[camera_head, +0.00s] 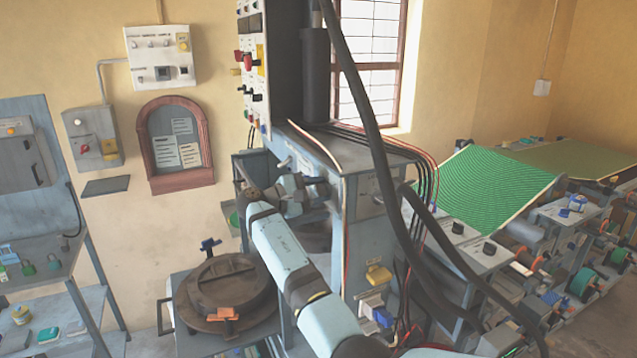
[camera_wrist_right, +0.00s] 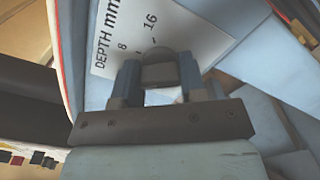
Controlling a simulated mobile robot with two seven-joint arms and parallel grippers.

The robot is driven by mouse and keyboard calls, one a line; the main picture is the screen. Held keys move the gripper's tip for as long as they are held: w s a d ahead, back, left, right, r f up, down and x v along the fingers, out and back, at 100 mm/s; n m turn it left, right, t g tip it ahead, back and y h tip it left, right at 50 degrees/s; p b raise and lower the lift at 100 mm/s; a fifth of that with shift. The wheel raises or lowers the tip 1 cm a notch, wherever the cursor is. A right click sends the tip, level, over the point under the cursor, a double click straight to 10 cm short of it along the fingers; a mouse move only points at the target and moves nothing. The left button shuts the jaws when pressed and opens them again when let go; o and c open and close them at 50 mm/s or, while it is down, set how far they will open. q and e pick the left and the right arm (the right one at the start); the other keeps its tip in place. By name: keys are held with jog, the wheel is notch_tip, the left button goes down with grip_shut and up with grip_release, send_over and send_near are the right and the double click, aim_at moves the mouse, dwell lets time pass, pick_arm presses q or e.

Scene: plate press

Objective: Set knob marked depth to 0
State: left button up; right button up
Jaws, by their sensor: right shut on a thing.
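The depth knob (camera_wrist_right: 160,72) is a grey knob in the right wrist view. It sits on a white dial plate (camera_wrist_right: 203,40) printed "DEPTH mm", with 8 and 16 readable. My right gripper (camera_wrist_right: 158,80) is shut on the knob, with one finger on each side of it. The 0 mark and the knob's pointer are not visible, so its setting cannot be told. In the head view my right gripper (camera_head: 318,188) is at the side of the press column (camera_head: 366,235), and the knob is hidden there. My left gripper is not in view.
A round dark plate (camera_head: 225,284) with orange and blue clamps is below left of my right arm. Black hoses (camera_head: 375,150) and coloured cables run close by on the right. A panel with switches (camera_head: 250,60) is above. Rollers and a green sheet (camera_head: 485,185) stand at right.

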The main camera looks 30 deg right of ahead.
jog(key=shift+n, duration=1.1)
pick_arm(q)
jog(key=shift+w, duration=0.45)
pick_arm(e)
jog(key=shift+n, duration=0.3)
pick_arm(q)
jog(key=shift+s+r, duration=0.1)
pick_arm(e)
jog(key=o, duration=0.9)
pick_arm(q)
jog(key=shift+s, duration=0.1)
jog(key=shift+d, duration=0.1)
pick_arm(e)
jog(key=shift+a, duration=0.1)
